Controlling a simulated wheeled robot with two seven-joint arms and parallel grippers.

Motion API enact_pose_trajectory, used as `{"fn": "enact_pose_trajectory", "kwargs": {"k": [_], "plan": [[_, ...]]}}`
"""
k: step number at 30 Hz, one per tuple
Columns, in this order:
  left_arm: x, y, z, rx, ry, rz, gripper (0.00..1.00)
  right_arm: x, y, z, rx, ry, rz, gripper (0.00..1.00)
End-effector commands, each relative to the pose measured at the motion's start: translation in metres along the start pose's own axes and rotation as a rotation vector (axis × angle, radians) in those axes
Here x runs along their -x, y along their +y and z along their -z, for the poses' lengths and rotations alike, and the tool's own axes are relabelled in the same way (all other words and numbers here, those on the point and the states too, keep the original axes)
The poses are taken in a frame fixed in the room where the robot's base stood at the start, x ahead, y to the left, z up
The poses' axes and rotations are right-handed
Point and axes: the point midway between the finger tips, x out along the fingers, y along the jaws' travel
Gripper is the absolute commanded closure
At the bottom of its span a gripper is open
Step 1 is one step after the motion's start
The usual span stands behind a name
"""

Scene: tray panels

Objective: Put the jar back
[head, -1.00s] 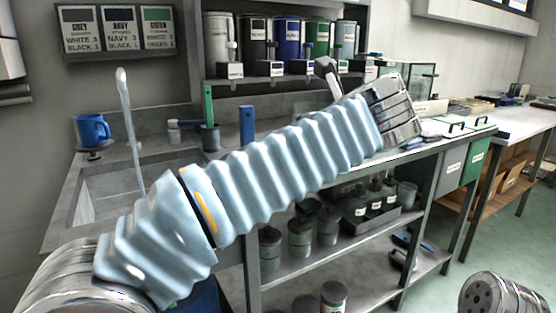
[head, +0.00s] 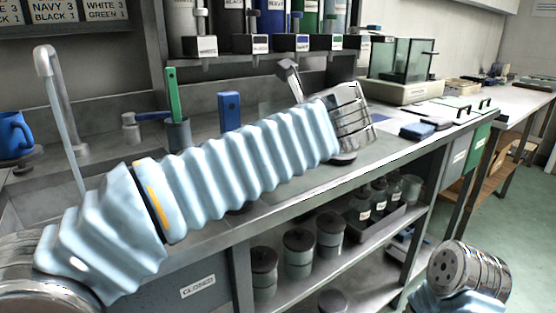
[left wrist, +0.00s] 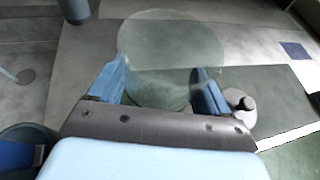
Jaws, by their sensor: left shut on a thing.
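A clear, round glass jar (left wrist: 165,35) sits between the two blue fingers of my left gripper (left wrist: 160,68) in the left wrist view. The gripper is shut on it, and grey surfaces show through the glass. In the head view, my left gripper (head: 289,72) is partly hidden behind its own wrist, over the back part of the counter. The jar cannot be made out clearly there. My right forearm shows at the lower right of the head view, but its gripper is outside both views.
A grey knobbed lid or pot (left wrist: 242,106) is close to the right finger. The counter holds a green-handled tool in a cup (head: 178,134), a blue block (head: 229,112) and a glass tank (head: 400,62). Lidded pots (head: 299,250) stand on the shelf below.

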Motion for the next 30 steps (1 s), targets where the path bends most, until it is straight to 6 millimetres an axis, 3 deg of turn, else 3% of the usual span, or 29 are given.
{"fn": "enact_pose_trajectory", "kwargs": {"k": [8,18,19,21,23,30], "plan": [[-0.015,0.000,0.034,-0.002,-0.001,-0.001,0.62,-0.012,0.009,0.003,-0.005,0.008,-0.006,0.57],[-0.016,0.000,0.036,0.000,-0.001,0.000,0.62,-0.011,0.008,0.003,-0.005,0.008,-0.006,0.57],[-0.016,0.000,0.037,0.000,0.000,0.000,0.20,-0.011,0.008,0.003,-0.005,0.008,-0.006,0.57],[-0.016,0.000,0.036,0.000,0.000,0.000,0.09,-0.011,0.008,0.003,-0.005,0.008,-0.006,0.57],[-0.016,0.000,0.036,0.000,0.000,0.000,0.00,-0.011,0.008,0.003,-0.005,0.008,-0.006,0.57],[-0.015,0.000,0.035,0.000,0.000,0.000,0.00,-0.010,0.008,0.003,-0.005,0.008,-0.006,0.57]]}}
